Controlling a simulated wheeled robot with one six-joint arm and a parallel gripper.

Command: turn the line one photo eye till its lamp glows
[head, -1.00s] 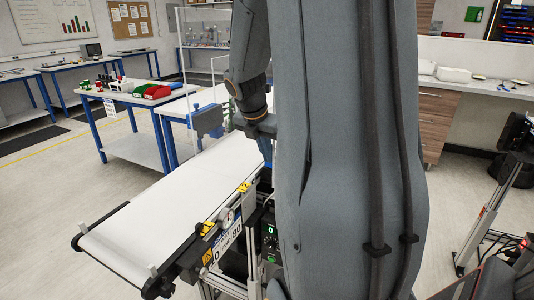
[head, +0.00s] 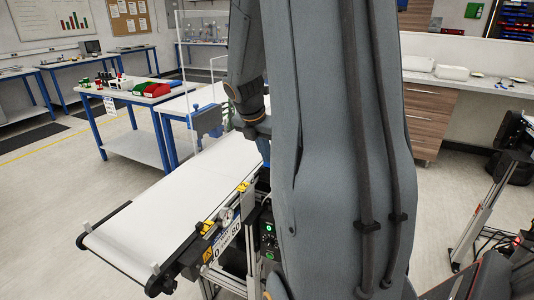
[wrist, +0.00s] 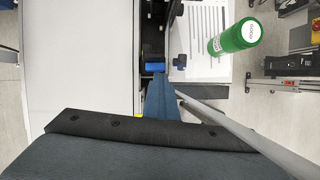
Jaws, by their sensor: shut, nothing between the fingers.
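My gripper (wrist: 160,82) is shut and empty in the wrist view, its blue-grey fingers over the right edge of the white conveyor belt (wrist: 82,65). A small blue block (wrist: 155,67) sits just beyond the fingertips in a dark mount; it may be the photo eye, but I cannot tell whether they touch. I make out no lit lamp on it. In the head view my arm hides most of the far side of the belt (head: 170,215), and the fingers are not clear there. A control box (head: 268,235) with a green light stands beside the belt.
A metal rail (wrist: 225,125) crosses at lower right. Yellow and black fittings (head: 243,187) line the belt side. A blue-legged table (head: 125,95) stands farther back.

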